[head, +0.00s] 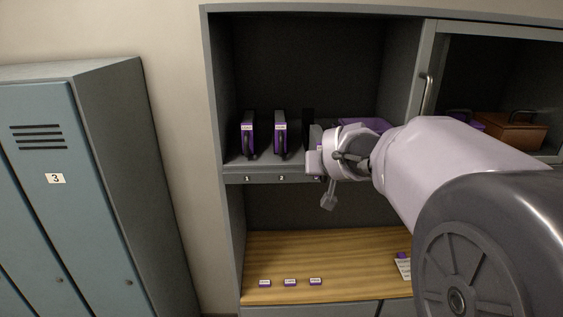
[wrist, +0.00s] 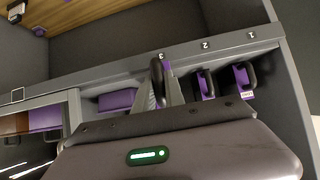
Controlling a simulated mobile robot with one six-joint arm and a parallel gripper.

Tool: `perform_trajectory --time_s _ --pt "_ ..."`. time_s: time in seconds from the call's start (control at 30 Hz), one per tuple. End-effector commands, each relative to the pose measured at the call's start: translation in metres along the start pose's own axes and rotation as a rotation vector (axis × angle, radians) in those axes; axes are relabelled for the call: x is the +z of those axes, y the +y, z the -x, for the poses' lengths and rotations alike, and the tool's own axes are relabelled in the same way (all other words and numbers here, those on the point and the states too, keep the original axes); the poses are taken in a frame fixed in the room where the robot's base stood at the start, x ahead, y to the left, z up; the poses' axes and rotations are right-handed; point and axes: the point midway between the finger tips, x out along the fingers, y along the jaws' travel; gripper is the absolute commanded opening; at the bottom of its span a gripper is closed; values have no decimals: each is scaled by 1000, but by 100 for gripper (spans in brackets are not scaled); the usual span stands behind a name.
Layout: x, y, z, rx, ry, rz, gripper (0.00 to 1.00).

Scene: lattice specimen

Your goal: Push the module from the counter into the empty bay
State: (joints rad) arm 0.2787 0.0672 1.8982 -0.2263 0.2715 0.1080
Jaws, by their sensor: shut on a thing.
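My gripper (head: 316,150) is at the shelf front by the third bay, right of two seated modules. In the wrist view, which is upside down, its fingers (wrist: 164,90) are shut on a black upright handle (wrist: 156,76). A sliver of purple (wrist: 167,66) beside the handle looks like the held module; most of it is hidden by my gripper. Purple-edged modules with black handles stand upright in bay 1 (head: 248,134) and bay 2 (head: 280,133); they also show in the wrist view (wrist: 242,78) (wrist: 207,84). How deep the held module sits I cannot tell.
A purple case (head: 362,124) lies on the shelf right of my gripper. A glass door (head: 426,80) with a handle stands beyond it. Below is a wooden counter (head: 330,250) with several small labels (head: 290,282) and a card (head: 403,267). Blue lockers (head: 50,150) stand left.

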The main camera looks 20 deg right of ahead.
Motion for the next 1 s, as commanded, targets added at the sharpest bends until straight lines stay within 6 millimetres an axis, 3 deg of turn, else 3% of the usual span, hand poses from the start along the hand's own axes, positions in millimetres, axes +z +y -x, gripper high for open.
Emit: perform_trajectory --time_s 0.03,0.07,0.13,1.0 --pt "0 0 0 0 1 0 0" --pt "0 0 0 0 1 0 12" --pt "0 0 0 0 1 0 0" --pt "-2 0 0 -4 39 1 0"
